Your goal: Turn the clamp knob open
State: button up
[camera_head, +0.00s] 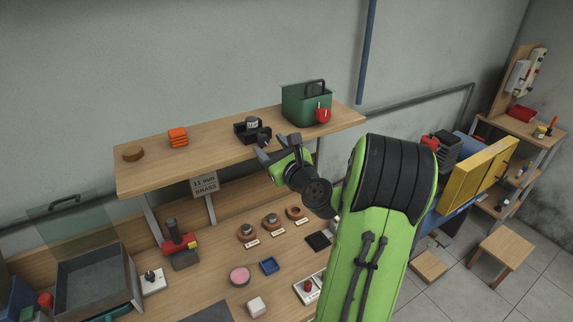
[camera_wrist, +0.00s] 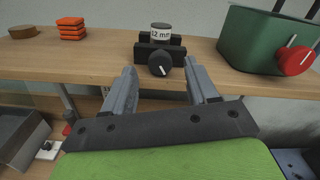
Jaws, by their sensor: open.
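A black clamp (camera_head: 242,131) sits on the upper wooden shelf and holds a small cylinder with a white label (camera_wrist: 161,31) reading "12 m…". The clamp body also shows in the wrist view (camera_wrist: 146,51). Its round black knob (camera_wrist: 160,65) faces my gripper and has a white pointer mark, tilted to one side. In the head view the knob (camera_head: 263,137) is small and close to my fingers. My gripper (camera_head: 271,147) is open and empty in front of the shelf. In the wrist view its two fingers stand left and right of the knob, apart from it.
A green box (camera_head: 303,108) with a red knob (camera_head: 323,115) stands right of the clamp. Orange blocks (camera_head: 178,137) and a brown disc (camera_head: 133,153) lie left on the shelf. The bench (camera_head: 205,275) below holds a grey tray (camera_head: 95,283) and several small parts.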

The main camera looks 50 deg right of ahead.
jog(key=b+v, duration=0.4)
jog(key=v, duration=0.9)
jog(key=shift+w+f, duration=0.1)
